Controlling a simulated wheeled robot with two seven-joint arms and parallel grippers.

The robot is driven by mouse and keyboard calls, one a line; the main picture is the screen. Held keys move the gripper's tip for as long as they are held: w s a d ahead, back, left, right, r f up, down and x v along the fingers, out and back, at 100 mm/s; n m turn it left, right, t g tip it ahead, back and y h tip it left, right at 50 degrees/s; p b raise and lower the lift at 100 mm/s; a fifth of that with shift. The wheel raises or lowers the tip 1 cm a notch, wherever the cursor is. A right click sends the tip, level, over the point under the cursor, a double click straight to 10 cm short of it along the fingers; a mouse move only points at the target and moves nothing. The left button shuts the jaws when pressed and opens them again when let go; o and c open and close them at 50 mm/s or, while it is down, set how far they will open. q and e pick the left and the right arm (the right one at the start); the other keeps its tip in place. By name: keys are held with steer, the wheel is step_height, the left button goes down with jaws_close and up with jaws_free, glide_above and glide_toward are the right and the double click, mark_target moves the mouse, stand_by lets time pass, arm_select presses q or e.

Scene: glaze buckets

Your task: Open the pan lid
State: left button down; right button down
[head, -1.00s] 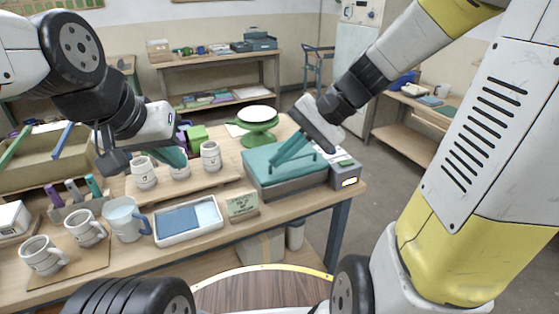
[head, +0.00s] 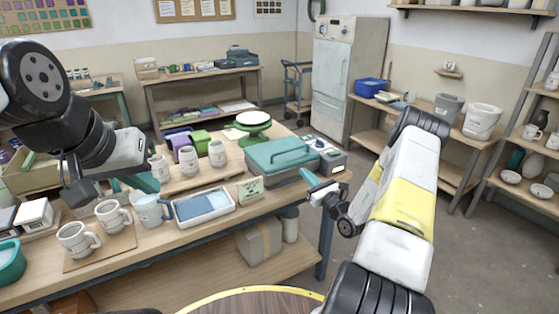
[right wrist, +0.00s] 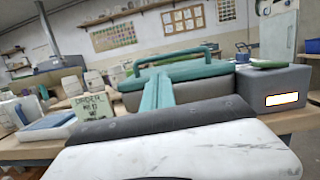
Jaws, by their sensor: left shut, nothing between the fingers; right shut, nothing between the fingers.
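The pan is a grey box (head: 266,179) on the workbench, covered by a flat teal lid (head: 262,158) with a raised bar handle (head: 290,156). The lid lies closed on it. In the right wrist view, the lid (right wrist: 200,72) and its handle (right wrist: 170,54) stand ahead, beyond my fingers. My right gripper (head: 307,177) is shut and empty, just in front of the pan's near right side; I cannot tell whether it touches. My left gripper (head: 148,183) is shut and empty, above the bench near the mugs, far left of the pan.
A grey device (head: 333,163) stands right of the pan. A green turntable (head: 254,127) is behind it. A small sign (head: 250,189), a white tray (head: 232,206) with blue content and several mugs (head: 151,211) stand to the left. Floor is open right of the bench.

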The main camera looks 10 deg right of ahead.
mark_target(292, 163)
steer(key=shift+m+h, duration=0.3)
steer(key=x, duration=0.9)
steer(key=shift+w+d+f, duration=0.1)
steer(key=shift+w+f, duration=0.15)
steer(key=shift+w, duration=0.15)
steer(key=shift+r, duration=0.1)
